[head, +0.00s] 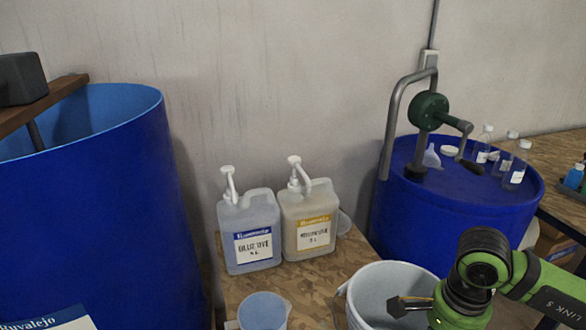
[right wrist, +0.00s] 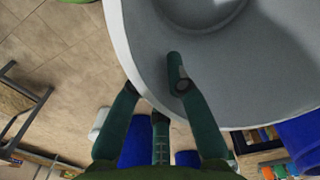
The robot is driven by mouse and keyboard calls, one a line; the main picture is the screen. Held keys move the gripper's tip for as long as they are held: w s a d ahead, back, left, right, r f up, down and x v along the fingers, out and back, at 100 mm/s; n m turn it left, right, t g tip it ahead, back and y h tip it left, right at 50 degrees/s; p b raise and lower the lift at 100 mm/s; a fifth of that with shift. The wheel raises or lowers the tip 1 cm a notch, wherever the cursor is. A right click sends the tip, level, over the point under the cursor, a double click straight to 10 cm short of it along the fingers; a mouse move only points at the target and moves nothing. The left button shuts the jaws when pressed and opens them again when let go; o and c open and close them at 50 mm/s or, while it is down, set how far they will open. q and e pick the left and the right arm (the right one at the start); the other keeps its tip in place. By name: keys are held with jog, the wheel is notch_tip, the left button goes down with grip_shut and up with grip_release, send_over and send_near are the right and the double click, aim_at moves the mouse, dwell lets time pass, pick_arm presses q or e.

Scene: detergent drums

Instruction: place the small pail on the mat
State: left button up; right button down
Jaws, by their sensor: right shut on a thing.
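The small pail (head: 365,284), pale grey, is at the bottom centre-right of the head view, its lower part cut off by the frame. My right gripper (head: 404,306) reaches in from the right, with a dark finger inside the pail's mouth. In the right wrist view my right gripper (right wrist: 156,88) straddles the pail's rim (right wrist: 128,62), one finger outside and one inside against the grey inner wall. It is shut on the pail wall. I cannot make out a mat in either view. My left gripper is not in view.
Two pump jugs (head: 250,228) (head: 308,215) stand on the wooden bench (head: 319,276), with a pale blue measuring jug (head: 263,312) in front. Large blue drums stand left (head: 95,210) and right (head: 420,210); the right one carries a hand pump (head: 428,110) and small bottles.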

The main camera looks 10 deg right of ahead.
jog(key=a+r+n, duration=0.2)
jog(key=a+n, duration=0.1)
jog(key=n, duration=0.1)
jog(key=w+a+r+n+p, duration=0.1)
jog(key=a+r+n, duration=0.2)
jog(key=a+n, duration=0.1)
jog(key=w+a+r+n, duration=0.1)
jog(key=a+r+n, duration=0.1)
jog(key=n, duration=0.4)
jog(key=shift+w+a+r, duration=0.15)
jog(key=shift+a, duration=0.25)
jog(key=shift+w+a+r, duration=0.1)
jog(key=shift+a, duration=0.3)
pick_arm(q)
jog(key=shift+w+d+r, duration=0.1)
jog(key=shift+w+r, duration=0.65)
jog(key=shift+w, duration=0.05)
pick_arm(e)
jog(key=shift+n, duration=0.4)
notch_tip(320, 180, down, 4)
jog(key=shift+a+f, duration=0.1)
jog(key=shift+f, duration=0.05)
